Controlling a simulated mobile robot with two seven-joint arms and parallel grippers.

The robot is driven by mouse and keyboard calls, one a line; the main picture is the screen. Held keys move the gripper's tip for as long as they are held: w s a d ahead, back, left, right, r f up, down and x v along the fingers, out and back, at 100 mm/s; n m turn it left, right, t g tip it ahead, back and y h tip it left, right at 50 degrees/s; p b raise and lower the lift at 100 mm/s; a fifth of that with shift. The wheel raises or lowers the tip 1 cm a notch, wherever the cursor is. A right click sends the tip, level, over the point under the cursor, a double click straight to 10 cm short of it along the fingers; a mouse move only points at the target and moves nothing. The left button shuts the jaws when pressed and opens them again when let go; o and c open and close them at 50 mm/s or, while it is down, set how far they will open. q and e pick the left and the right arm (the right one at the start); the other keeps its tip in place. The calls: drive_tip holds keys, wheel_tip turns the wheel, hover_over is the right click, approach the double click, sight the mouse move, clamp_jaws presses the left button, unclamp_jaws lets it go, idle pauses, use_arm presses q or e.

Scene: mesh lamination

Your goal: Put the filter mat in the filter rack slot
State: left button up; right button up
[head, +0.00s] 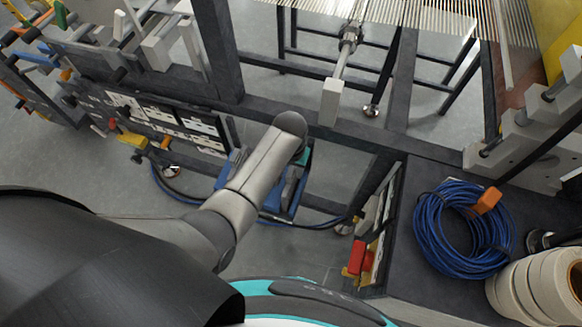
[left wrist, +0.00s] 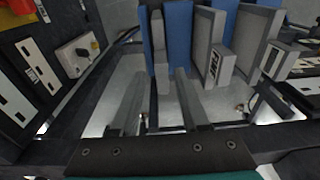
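In the left wrist view my left gripper (left wrist: 158,78) has its two grey fingers apart, with a clear gap between them. A narrow light grey slab (left wrist: 160,60) shows between and beyond the fingertips; I cannot tell whether they touch it. Upright blue panels (left wrist: 180,38) and grey panels with labelled blocks (left wrist: 208,50) stand in a row just ahead, looking like the filter rack. I cannot tell which piece is the filter mat or which slot is empty. In the head view my left arm hides most of the gripper, above blue parts (head: 288,190). My right gripper is not in view.
A dark frame (head: 262,110) of beams stands ahead, with a panel of switches (head: 170,120) at left. A coiled blue cable (head: 460,230) and white rolls (head: 535,285) lie on a dark shelf (head: 415,280) at right. A red part (head: 357,257) sits near that shelf's edge.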

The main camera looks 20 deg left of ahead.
use_arm(q)
drive_tip(key=r+p, duration=0.1)
drive_tip(key=r, duration=0.3)
drive_tip(key=r+p, duration=0.2)
drive_tip(key=r, duration=0.2)
drive_tip(key=s+r+p, duration=0.1)
drive_tip(key=r, duration=0.3)
drive_tip(key=shift+s+d+r, duration=0.1)
drive_tip(key=shift+r, duration=0.05)
drive_tip(key=s+a+f+m, duration=0.1)
drive_tip(key=s+a+f, duration=0.1)
drive_tip(key=s+f, duration=0.9)
drive_tip(key=s+a+f+m, duration=0.1)
drive_tip(key=s+a+f, duration=0.2)
drive_tip(key=s+f, duration=0.85)
drive_tip(key=s+a+f, duration=0.1)
drive_tip(key=s+f, duration=0.1)
drive_tip(key=s, duration=0.2)
drive_tip(key=s+a+f, duration=0.1)
drive_tip(key=s, duration=0.2)
drive_tip(key=s+a+f, duration=0.1)
drive_tip(key=s+f, duration=0.1)
drive_tip(key=s, duration=0.2)
drive_tip(key=shift+s+f, duration=0.3)
drive_tip(key=shift+f, duration=0.05)
